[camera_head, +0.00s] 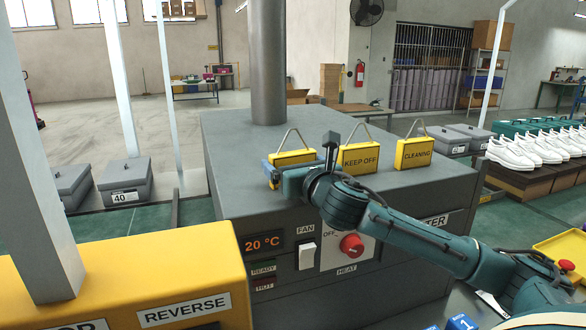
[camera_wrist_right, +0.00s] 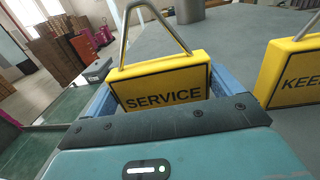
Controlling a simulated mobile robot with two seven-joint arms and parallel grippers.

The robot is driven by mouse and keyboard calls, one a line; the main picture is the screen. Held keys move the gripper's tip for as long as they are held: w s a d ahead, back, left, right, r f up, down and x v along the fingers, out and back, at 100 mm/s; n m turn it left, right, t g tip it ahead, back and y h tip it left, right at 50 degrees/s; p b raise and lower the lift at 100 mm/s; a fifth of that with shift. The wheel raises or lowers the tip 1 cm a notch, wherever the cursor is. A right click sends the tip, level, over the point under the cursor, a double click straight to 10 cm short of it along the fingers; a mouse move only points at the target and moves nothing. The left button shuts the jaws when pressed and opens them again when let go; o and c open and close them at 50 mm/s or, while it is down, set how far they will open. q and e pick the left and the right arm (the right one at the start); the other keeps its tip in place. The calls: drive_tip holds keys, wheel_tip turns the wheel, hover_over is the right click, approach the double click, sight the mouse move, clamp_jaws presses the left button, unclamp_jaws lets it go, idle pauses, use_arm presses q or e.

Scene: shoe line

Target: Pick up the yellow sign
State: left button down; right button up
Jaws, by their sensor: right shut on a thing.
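Three yellow signs with wire hangers stand in a row on top of the grey machine (camera_head: 225,140). The left sign (camera_head: 292,157) reads "SERVICE" in the right wrist view (camera_wrist_right: 165,87). The middle one (camera_head: 358,158) reads "KEEP OFF" and the right one (camera_head: 413,154) reads "CLEANING". My right gripper (camera_head: 271,172) is at the left sign, with its blue fingers on both sides of it. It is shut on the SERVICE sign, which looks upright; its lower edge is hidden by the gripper. My left gripper is not in view.
The KEEP OFF sign (camera_wrist_right: 290,75) stands close to the right of my right gripper. A grey post (camera_head: 268,60) rises behind the signs. The machine front has a red knob (camera_head: 352,245) and a fan switch (camera_head: 307,256). White shoes (camera_head: 510,152) stand at the right.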

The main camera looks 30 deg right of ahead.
sight(293, 129)
drive_tip(key=shift+c, duration=0.4)
wheel_tip(293, 129, up, 10)
drive_tip(key=shift+r+p, duration=0.1)
drive_tip(key=shift+p, duration=0.7)
